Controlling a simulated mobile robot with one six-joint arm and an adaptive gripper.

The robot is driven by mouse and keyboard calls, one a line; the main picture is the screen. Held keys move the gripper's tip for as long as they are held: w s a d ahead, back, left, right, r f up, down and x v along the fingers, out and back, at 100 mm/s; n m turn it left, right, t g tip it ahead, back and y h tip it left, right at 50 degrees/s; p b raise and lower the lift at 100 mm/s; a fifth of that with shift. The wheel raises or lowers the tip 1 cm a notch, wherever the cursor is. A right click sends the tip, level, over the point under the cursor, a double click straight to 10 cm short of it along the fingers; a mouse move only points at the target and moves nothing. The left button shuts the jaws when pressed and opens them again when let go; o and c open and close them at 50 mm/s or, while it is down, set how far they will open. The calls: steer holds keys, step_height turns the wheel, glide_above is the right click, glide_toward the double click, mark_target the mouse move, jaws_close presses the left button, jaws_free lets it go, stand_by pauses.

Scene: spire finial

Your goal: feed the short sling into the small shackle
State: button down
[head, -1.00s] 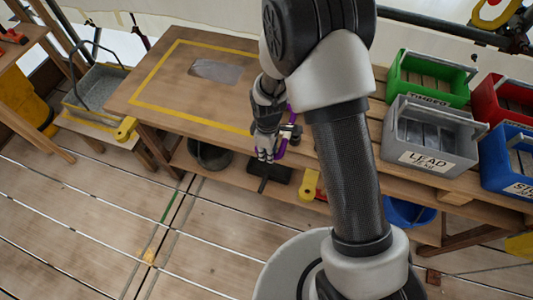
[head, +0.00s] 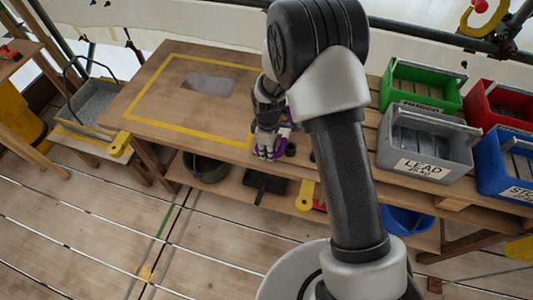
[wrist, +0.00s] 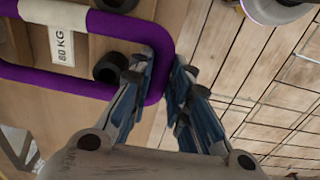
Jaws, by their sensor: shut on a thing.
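The purple short sling (wrist: 156,45) is a closed loop with a white sleeve and an "80 KG" tag in the wrist view. My gripper (wrist: 168,66) is shut on the loop's right-hand side. In the head view my gripper (head: 266,157) is at the front edge of the workbench, with a little of the purple sling (head: 284,132) showing beside it. A yellow shackle-like piece with a red part (head: 484,14) is at the top right by the pole. I cannot tell whether it is the small shackle.
Dark round pegs (wrist: 109,68) sit close to the sling. The workbench (head: 150,112) has a yellow-taped area with a grey patch. Green (head: 418,105), red, grey "LEAD" (head: 425,165) and blue bins stand on the right. A dark bucket (head: 205,168) is on the lower shelf.

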steer(key=shift+w+d, duration=0.25)
steer(key=shift+w, duration=0.4)
steer(key=shift+w+d, duration=0.25)
steer(key=shift+w, duration=0.35)
steer(key=shift+w+d, duration=0.25)
steer(key=shift+w, duration=0.4)
steer(key=c, duration=1.4)
jaws_free()
steer(key=shift+r, duration=0.1)
step_height(320, 180, up, 12)
steer(key=shift+f, duration=0.1)
